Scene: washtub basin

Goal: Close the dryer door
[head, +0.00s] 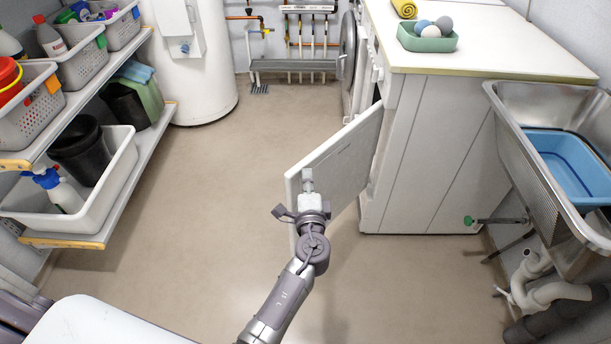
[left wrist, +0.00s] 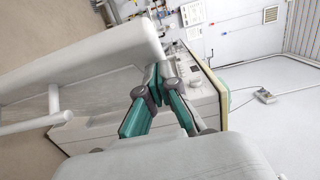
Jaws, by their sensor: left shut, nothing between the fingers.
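A white, square-cornered door panel (head: 345,150), which I take for the dryer door, stands open, swung out from the front of the white machine row under the counter. A gap shows between the panel and the cabinet. My left gripper (head: 308,180) is shut and empty in front of the door's free end, hiding part of it. I cannot tell whether they touch. In the left wrist view, the shut teal fingers (left wrist: 159,84) are beside a large white panel (left wrist: 95,55), seemingly the same door. The machine's front with its controls (left wrist: 185,68) shows behind. My right gripper is out of view.
A round grey door (head: 348,48) stands open farther back. The counter (head: 490,45) holds a green tray of balls. A steel sink (head: 505,105) is at the right, shelves with baskets (head: 85,62) at the left. The floor (head: 225,190) between is clear.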

